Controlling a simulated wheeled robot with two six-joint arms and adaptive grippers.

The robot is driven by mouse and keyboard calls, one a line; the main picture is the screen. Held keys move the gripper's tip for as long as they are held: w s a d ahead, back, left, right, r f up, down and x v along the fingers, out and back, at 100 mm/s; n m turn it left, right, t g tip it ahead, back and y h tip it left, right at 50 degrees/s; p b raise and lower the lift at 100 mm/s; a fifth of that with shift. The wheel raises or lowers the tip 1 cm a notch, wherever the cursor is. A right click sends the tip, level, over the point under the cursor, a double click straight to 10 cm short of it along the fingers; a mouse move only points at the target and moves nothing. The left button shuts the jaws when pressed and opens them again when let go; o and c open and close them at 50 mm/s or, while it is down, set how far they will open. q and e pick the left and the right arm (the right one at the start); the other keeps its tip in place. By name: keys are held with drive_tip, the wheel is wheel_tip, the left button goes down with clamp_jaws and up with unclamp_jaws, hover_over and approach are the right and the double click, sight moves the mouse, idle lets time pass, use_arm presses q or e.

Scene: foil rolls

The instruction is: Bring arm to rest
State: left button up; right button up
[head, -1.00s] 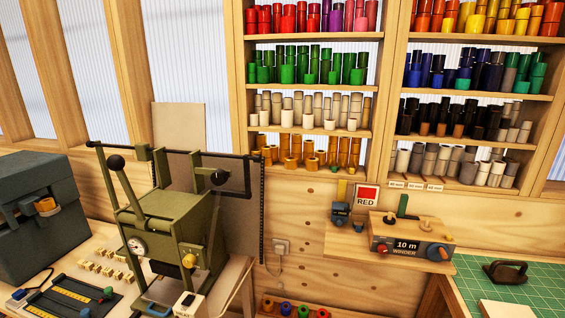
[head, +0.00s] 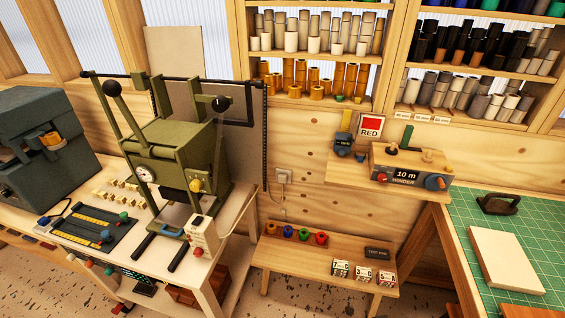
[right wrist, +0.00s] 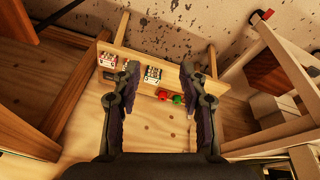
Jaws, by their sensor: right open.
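My right gripper (right wrist: 157,78) shows in the right wrist view with its two dark fingers spread wide apart. Nothing is between them. Beyond the fingers is a low wooden bench (right wrist: 188,73), seen from above and turned in the picture, with white counter-like blocks and red and green pieces on it. The gripper appears apart from the bench. Neither of my arms shows in the head view, and my left gripper is in no frame.
In the head view, the low bench (head: 330,262) stands between the press table (head: 235,262) with the green press (head: 175,150) and the green cutting mat (head: 490,238). A winder (head: 408,168) sits on a wall shelf. Racks of foil rolls (head: 310,75) are above.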

drive_tip(key=s+d+f+b, duration=0.1)
drive_tip(key=s+f, duration=0.2)
drive_tip(key=f, duration=0.7)
drive_tip(key=s+d+f+b, duration=0.1)
drive_tip(key=s+f, duration=0.2)
drive_tip(key=f, duration=0.7)
drive_tip(key=s+f+g+b, duration=0.1)
drive_tip(key=s+f, duration=1.3)
drive_tip(key=s, duration=0.2)
drive_tip(key=shift+s+d+f+g+b, duration=0.25)
drive_tip(key=shift+f+g+b, duration=0.15)
drive_tip(key=shift+m, duration=0.3)
